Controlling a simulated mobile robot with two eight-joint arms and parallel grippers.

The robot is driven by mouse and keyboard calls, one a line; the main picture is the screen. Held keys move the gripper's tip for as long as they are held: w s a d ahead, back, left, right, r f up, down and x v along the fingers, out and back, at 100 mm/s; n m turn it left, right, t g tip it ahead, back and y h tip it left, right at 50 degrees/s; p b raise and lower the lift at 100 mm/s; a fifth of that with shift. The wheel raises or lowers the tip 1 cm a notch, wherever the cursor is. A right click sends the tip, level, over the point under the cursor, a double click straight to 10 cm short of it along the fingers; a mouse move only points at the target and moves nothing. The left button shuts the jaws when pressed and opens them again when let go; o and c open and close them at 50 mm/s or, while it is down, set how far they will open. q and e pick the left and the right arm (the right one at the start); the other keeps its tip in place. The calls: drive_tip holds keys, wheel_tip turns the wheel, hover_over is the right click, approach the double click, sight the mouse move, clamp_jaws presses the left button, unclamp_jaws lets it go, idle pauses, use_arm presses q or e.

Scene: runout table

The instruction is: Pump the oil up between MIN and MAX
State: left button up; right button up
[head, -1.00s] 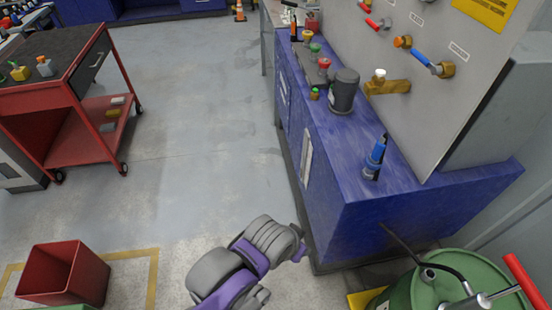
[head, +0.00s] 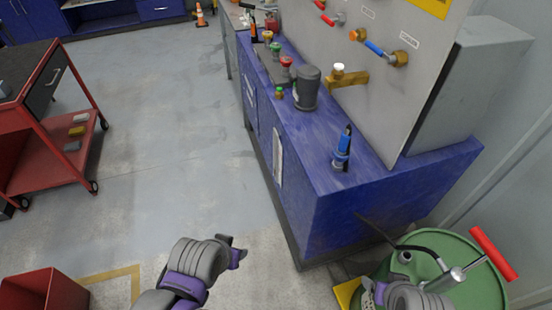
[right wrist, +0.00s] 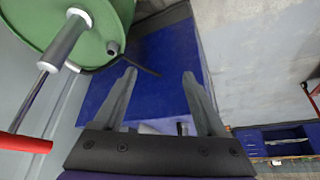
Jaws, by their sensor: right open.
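The green oil drum (head: 455,262) stands at the lower right of the head view, beside the blue cabinet. Its pump has a silver shaft (head: 472,265) and a red bar handle (head: 493,255). A black hose (head: 425,248) runs from the drum to the cabinet. In the right wrist view, the drum (right wrist: 40,18), silver pump body (right wrist: 66,40) and red handle (right wrist: 25,143) are at the left. My right gripper (right wrist: 158,85) is open and empty, apart from the handle. My left gripper (head: 238,252) is over the floor left of the cabinet; its fingers are unclear. No MIN or MAX marks are legible.
The blue cabinet (head: 345,205) carries a blue-black tool (head: 342,148), a dark cylinder (head: 307,88) and coloured knobs. A grey valve panel (head: 400,90) rises behind. A red cart (head: 50,150) and red bin (head: 42,292) stand left. Floor between is clear.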

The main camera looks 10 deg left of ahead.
drive_tip(key=c, duration=1.1)
drive_tip(key=w+d+r+m, duration=0.1)
drive_tip(key=w+d+r, duration=0.1)
drive_tip(key=r, duration=0.1)
drive_tip(key=w+d+r+m+g, duration=0.1)
drive_tip(key=w+d+r, duration=0.1)
drive_tip(key=r, duration=0.1)
drive_tip(key=w+d+r+m+g, duration=0.1)
drive_tip(key=w+d+r, duration=0.1)
drive_tip(key=r, duration=0.1)
drive_tip(key=shift+w+d+r+m, duration=0.25)
drive_tip(key=shift+w+d+m, duration=0.05)
drive_tip(key=shift+w+d, duration=0.05)
clamp_jaws()
drive_tip(key=w+d+r+m+g+y, duration=0.1)
drive_tip(key=w+d+r+m+g, duration=0.1)
drive_tip(key=d+r+m, duration=0.2)
drive_tip(key=w+d+r+m+g+p, duration=0.1)
drive_tip(key=d+r+m, duration=0.3)
drive_tip(key=d+r, duration=0.7)
drive_tip(key=w+d+g, duration=0.1)
drive_tip(key=d, duration=0.3)
drive_tip(key=shift+w+d+r+g+y, duration=0.15)
drive_tip(key=shift+w+d+g+y, duration=0.15)
drive_tip(key=shift+d+y, duration=0.1)
